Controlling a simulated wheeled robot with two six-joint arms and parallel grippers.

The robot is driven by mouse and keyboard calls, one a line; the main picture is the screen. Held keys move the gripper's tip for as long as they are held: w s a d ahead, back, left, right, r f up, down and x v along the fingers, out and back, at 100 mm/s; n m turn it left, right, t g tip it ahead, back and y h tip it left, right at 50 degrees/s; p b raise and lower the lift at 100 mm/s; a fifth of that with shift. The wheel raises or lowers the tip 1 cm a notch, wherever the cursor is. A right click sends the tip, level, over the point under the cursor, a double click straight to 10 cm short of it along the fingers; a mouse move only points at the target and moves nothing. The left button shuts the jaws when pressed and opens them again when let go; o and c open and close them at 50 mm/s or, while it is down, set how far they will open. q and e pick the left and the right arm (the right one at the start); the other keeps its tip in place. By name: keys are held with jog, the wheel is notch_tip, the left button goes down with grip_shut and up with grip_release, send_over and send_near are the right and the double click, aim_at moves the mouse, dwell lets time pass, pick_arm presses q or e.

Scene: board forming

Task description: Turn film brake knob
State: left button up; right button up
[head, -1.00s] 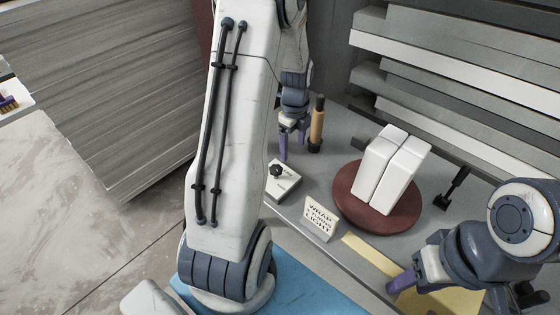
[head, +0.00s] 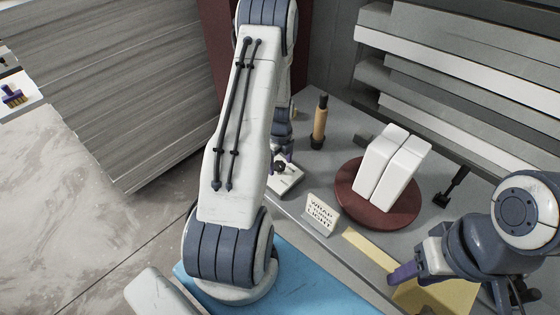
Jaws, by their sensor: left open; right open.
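The black knob (head: 279,167) sits on a small white box (head: 287,183) on the grey table, just right of my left arm. My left gripper (head: 281,158) is at the knob, with its purple fingers around or just beside it. It is open, and my arm partly hides it, so I cannot tell whether it touches the knob. My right gripper (head: 402,274) is open and empty at the lower right, over a yellow sheet.
A dark red round turntable (head: 347,196) holds white wrapped blocks (head: 388,167). A tan roller with black ends (head: 319,122) stands behind the box. A small lettered sign (head: 322,213) stands in front. Grey boards (head: 460,60) are stacked at the back right.

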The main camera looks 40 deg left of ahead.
pick_arm(q)
jog(key=shift+f, duration=0.1)
grip_shut()
